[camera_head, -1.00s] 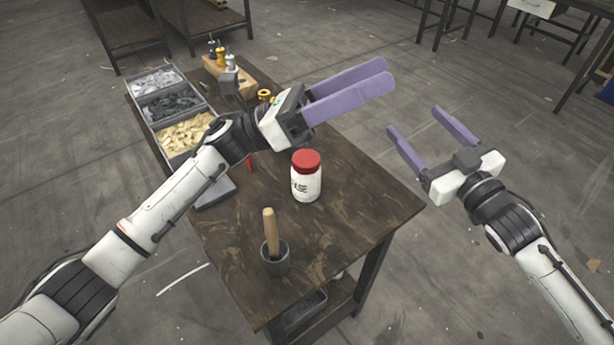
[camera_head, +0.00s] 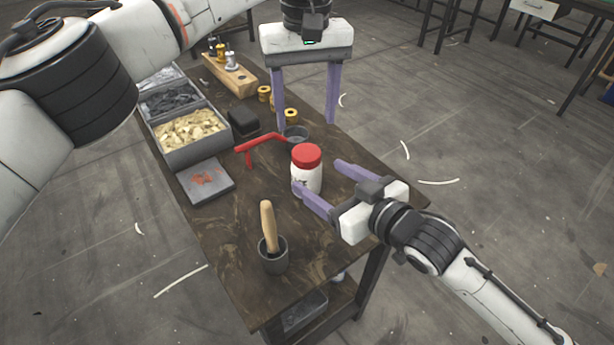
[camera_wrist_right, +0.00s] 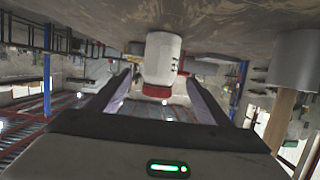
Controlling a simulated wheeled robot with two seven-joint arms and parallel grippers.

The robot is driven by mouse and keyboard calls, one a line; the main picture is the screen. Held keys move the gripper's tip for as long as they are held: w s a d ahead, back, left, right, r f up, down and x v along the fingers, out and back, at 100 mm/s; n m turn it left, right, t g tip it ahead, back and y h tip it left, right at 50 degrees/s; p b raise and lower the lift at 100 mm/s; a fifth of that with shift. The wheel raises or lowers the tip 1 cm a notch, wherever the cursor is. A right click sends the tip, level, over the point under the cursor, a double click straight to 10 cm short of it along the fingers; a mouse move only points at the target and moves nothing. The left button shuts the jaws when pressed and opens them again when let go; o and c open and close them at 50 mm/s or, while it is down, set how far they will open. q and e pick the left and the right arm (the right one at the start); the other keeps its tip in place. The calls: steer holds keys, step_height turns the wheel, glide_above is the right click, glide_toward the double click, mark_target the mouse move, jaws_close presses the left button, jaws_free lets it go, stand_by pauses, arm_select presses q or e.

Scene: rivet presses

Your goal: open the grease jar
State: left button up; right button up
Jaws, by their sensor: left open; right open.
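The grease jar (camera_head: 306,176) is a white jar with a red lid (camera_head: 306,156), upright on the dark wooden table. The lid is on. My right gripper (camera_head: 321,186) is open, low beside the jar, with its purple fingers pointing at it. In the right wrist view, where the picture is upside down, the jar (camera_wrist_right: 163,60) stands ahead between the open fingertips (camera_wrist_right: 160,85); I cannot tell whether they touch it. My left gripper (camera_head: 304,122) is open and empty, pointing down above the table's far side, beyond and above the jar.
A dark cup with a wooden handle (camera_head: 268,225) stands at the near side. A red angled tool (camera_head: 262,143), a grey cup (camera_head: 296,134) and yellow spools (camera_head: 291,115) lie behind the jar. Parts bins (camera_head: 190,132) and a grey plate (camera_head: 205,182) line the left edge.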

mark_target(306, 152)
steer(key=x, duration=0.6)
steer(key=shift+w+a, duration=0.15)
steer(key=shift+w, duration=0.15)
steer(key=shift+f, duration=0.1)
jaws_close()
arm_select(q)
steer(key=m, duration=0.3)
steer(key=shift+d, duration=0.1)
steer(key=shift+f+m, duration=0.3)
steer(key=shift+m, duration=0.4)
step_height(306, 152, down, 8)
steer(key=shift+r, duration=0.25)
steer(key=shift+c, duration=0.3)
